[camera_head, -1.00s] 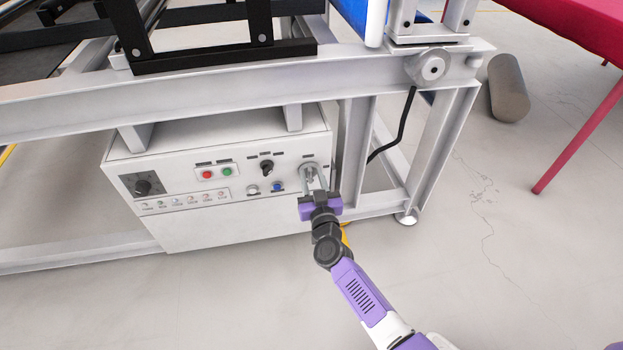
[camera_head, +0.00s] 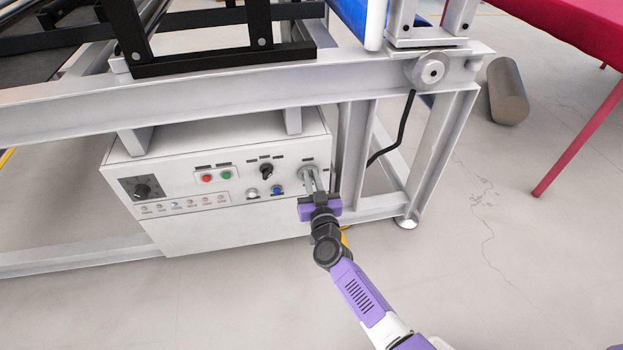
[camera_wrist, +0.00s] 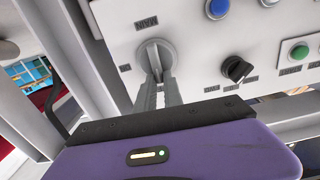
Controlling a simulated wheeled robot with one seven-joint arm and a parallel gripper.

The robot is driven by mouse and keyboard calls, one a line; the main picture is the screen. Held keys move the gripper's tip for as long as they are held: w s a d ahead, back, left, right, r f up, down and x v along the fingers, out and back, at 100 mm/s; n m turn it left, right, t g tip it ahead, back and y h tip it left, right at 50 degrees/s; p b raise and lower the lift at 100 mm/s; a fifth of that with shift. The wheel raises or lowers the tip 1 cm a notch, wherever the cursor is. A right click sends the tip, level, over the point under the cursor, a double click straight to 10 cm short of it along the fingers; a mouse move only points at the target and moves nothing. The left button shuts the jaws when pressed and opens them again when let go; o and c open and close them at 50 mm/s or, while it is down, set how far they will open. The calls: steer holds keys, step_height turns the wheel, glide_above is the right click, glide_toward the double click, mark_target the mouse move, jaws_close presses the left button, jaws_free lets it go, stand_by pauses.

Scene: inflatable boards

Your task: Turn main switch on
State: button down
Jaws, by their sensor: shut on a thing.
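The main switch is a round grey knob (camera_wrist: 153,55) under a "MAIN" label in the wrist view. In the head view the switch (camera_head: 308,172) is at the right end of the white control box's front panel. My gripper (camera_wrist: 160,85) has its two grey fingers closed around the knob's raised handle. In the head view my gripper (camera_head: 314,182) reaches the switch from the front. The fingers hide part of the handle, so its exact angle is hard to read.
The control box (camera_head: 200,235) also carries a black selector (camera_wrist: 236,69), a blue button (camera_wrist: 217,8), a green button (camera_wrist: 299,52) and a red button (camera_head: 207,178). A grey frame (camera_head: 440,150) stands over and right of the box. Open floor lies in front.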

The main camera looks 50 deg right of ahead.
steer(key=shift+s+d+f+m+b, duration=0.3)
steer(key=shift+f+m+b, duration=0.2)
steer(key=shift+m, duration=2.4)
steer(key=shift+s+d+f+m+b, duration=0.15)
steer(key=shift+d+f+m+b, duration=0.35)
steer(key=shift+m, duration=2.4)
steer(key=shift+s+d+f+m+b, duration=0.25)
steer(key=shift+m+b, duration=0.45)
steer(key=shift+m, duration=2.2)
steer(key=c, duration=1.5)
jaws_free()
steer(key=shift+o, duration=0.2)
steer(key=p+v, duration=0.2)
steer(key=v, duration=0.6)
steer(key=shift+w, duration=0.15)
